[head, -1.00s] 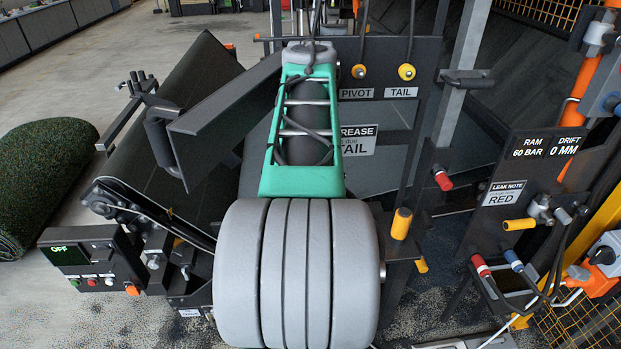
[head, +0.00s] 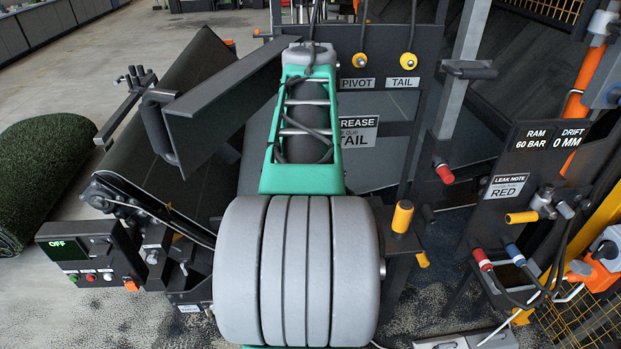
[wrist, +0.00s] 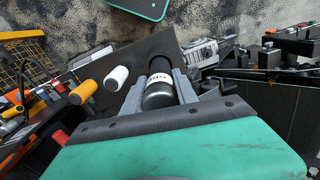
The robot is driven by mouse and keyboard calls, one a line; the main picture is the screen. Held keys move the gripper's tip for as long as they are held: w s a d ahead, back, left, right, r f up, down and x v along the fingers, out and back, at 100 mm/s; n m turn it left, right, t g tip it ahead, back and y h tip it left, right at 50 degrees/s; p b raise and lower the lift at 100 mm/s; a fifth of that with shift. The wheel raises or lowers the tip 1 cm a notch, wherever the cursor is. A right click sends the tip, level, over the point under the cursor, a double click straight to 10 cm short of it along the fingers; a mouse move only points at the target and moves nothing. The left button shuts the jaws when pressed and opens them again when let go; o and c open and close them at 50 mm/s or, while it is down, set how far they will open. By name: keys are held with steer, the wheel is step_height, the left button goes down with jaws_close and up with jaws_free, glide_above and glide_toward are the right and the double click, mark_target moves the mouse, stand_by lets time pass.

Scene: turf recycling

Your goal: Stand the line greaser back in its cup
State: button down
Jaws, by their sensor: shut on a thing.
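In the wrist view, my gripper (wrist: 158,88) has its two grey fingers on either side of a black cylinder with a white lettered band, which I take for the line greaser (wrist: 159,99). The fingers are shut on it. Just beyond its far end is a dark round shape (wrist: 158,62) at a dark plate, possibly the cup. I cannot tell whether the greaser is inside it, touching it or apart. In the head view, my own arm hides the gripper, the greaser and the cup.
A yellow-orange cylinder (head: 402,217) stands on the shelf right of my arm. In the wrist view, a white cylinder (wrist: 117,78) and an orange one (wrist: 83,91) stand left of the fingers. A control box reading OFF (head: 68,251) is at left, a hose panel (head: 527,180) at right.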

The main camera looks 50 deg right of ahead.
steer(key=shift+f+b, duration=0.8)
steer(key=shift+f, duration=0.35)
steer(key=c, duration=0.9)
jaws_free()
steer(key=shift+f, duration=0.1)
step_height(320, 180, up, 8)
steer(key=shift+f, duration=0.1)
